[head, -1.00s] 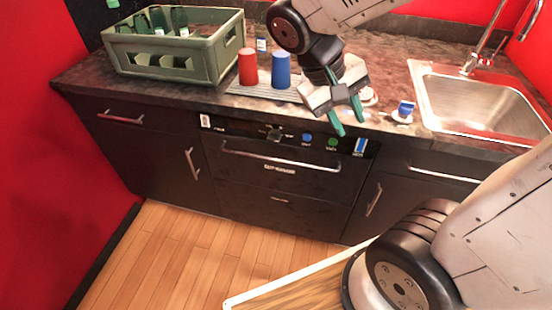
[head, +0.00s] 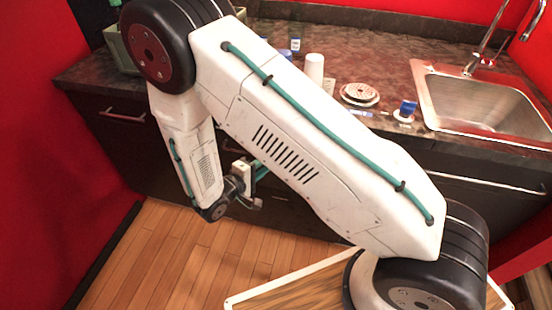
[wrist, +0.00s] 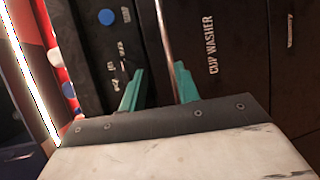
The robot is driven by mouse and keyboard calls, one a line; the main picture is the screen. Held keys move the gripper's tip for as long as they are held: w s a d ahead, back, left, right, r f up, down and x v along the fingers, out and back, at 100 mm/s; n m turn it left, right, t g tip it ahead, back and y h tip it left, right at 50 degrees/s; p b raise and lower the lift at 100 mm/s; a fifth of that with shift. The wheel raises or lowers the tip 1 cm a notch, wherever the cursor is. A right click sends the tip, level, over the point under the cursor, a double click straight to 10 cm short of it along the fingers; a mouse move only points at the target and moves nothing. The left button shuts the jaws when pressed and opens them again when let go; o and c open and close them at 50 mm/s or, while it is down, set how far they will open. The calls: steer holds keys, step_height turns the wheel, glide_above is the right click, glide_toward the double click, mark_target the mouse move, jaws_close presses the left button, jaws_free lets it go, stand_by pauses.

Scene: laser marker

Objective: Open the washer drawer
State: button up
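The washer drawer is a dark front panel marked "CUP WASHER" (wrist: 245,60) in the wrist view. Its metal bar handle (wrist: 165,35) runs down the picture to between my gripper's two green fingertips, nearer the right finger. My gripper (wrist: 157,85) is open, its fingers apart on either side of the handle line. I cannot tell whether a finger touches the bar. In the head view my gripper (head: 262,172) is low in front of the cabinet, partly hidden, and my arm covers most of the washer front. The drawer looks shut, though little of it shows.
On the counter are a white cup (head: 314,68), a round disc (head: 360,93) and a small blue-topped item (head: 407,110). A sink (head: 485,100) is at the right. The wooden floor (head: 190,255) in front looks clear.

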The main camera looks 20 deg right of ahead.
steer(key=shift+t, duration=0.3)
steer(key=x, duration=0.2)
steer(key=f+x, duration=0.1)
steer(key=x, duration=0.4)
steer(key=shift+w+f, duration=0.25)
steer(key=shift+f, duration=0.1)
steer(key=shift+n, duration=0.3)
jaws_close()
